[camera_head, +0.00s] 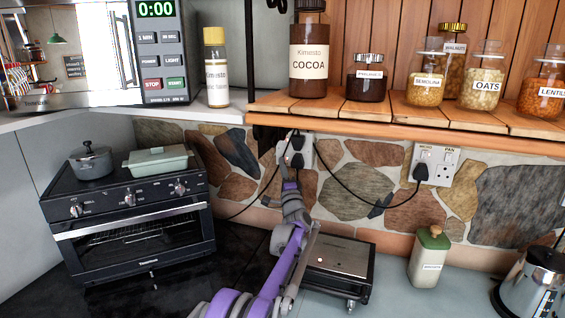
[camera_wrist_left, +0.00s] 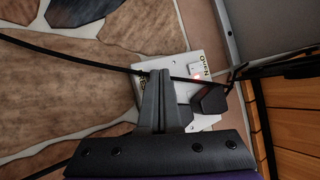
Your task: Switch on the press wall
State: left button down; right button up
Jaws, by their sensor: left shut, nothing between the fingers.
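The left double wall socket (camera_head: 309,150) is on the stone wall below the wooden shelf. My left gripper (camera_head: 292,170) is shut and empty in front of its lower part. In the left wrist view, the closed fingers (camera_wrist_left: 158,76) cover part of the white socket plate (camera_wrist_left: 182,68). A label reading "OVEN" and a small red-lit switch (camera_wrist_left: 196,76) show beside a black plug (camera_wrist_left: 209,100). The other label and switch are mostly hidden behind the fingers. I cannot tell whether the fingertips touch the plate. A flat press (camera_head: 340,257) stands on the counter below. My right gripper is not in view.
A second wall socket (camera_head: 434,165), with a plug, is to the right. Black cables hang across the wall. A mini oven (camera_head: 135,245) stands left, a green-lidded canister (camera_head: 428,258) and kettle (camera_head: 533,285) right. Jars line the shelf (camera_head: 430,126) above.

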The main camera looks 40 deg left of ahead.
pick_arm(q)
jog(key=shift+s, duration=0.15)
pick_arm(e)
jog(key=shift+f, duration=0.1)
pick_arm(q)
jog(key=shift+s+d+r+b, duration=0.2)
jog(key=shift+s+b, duration=0.1)
jog(key=shift+s, duration=0.25)
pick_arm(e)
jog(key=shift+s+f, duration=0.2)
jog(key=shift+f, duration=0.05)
pick_arm(q)
jog(key=shift+f, duration=0.1)
jog(key=shift+s+d+r+b, duration=0.1)
jog(key=shift+s+d+b, duration=0.15)
jog(key=shift+s, duration=0.55)
jog(key=shift+s+d+r+b, duration=0.1)
jog(key=shift+s+d+b, duration=0.15)
jog(key=shift+s, duration=0.5)
jog(key=shift+s+d+r+b, duration=0.1)
jog(key=shift+s+d+b, duration=0.15)
jog(key=shift+s, duration=0.55)
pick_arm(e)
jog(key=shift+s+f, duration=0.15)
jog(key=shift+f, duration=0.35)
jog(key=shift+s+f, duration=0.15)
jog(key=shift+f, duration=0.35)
